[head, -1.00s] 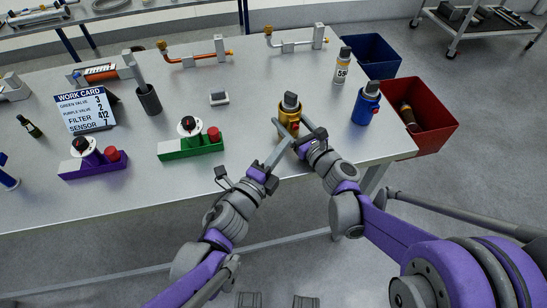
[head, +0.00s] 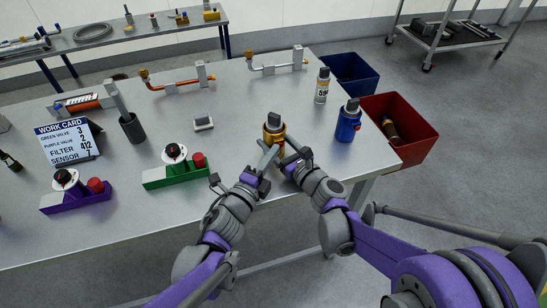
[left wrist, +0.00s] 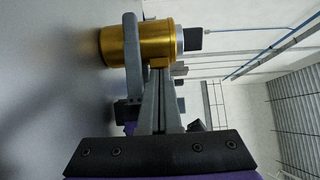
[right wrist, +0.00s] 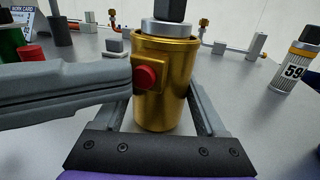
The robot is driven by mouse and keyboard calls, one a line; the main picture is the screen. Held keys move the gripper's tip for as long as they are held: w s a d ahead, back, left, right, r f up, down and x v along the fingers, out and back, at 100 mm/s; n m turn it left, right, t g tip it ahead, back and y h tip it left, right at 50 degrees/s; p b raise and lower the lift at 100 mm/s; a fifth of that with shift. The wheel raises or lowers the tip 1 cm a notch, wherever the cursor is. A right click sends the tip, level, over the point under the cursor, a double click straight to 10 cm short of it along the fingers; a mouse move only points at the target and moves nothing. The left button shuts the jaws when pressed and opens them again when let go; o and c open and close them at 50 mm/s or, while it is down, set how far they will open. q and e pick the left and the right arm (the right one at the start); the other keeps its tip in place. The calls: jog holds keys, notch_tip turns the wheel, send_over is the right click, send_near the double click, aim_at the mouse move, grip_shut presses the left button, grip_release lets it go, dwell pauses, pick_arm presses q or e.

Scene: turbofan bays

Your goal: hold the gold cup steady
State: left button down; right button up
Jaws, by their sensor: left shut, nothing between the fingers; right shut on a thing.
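The gold cup (head: 274,131) stands upright at the front edge of the workbench, with a grey collar and dark knob on top. My right gripper (head: 287,153) is shut around its body; in the right wrist view the fingers flank the gold cup (right wrist: 172,105). A red button (right wrist: 145,77) sits on a small gold block on its side. My left gripper (head: 270,156) is shut and empty. Its closed fingers (right wrist: 70,90) come in from the left, tips close by the red button; I cannot tell if they touch. In the left wrist view the gold cup (left wrist: 150,42) lies at the fingertips.
A blue canister (head: 348,122) and a white bottle marked 59 (head: 321,87) stand to the right. A red bin (head: 410,145) and a blue bin (head: 352,78) are beyond the bench edge. Green (head: 175,177) and purple (head: 72,202) valve blocks and a work card (head: 68,142) are left.

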pick_arm(q)
jog(key=shift+w+a, duration=0.1)
jog(key=shift+w, duration=0.1)
pick_arm(e)
jog(key=shift+s+a, duration=0.2)
jog(key=shift+s, duration=0.05)
pick_arm(q)
jog(key=shift+s, duration=0.15)
jog(key=v, duration=1)
pick_arm(e)
jog(key=shift+w+d, duration=0.1)
jog(key=o, duration=1.6)
jog(key=shift+c, duration=0.2)
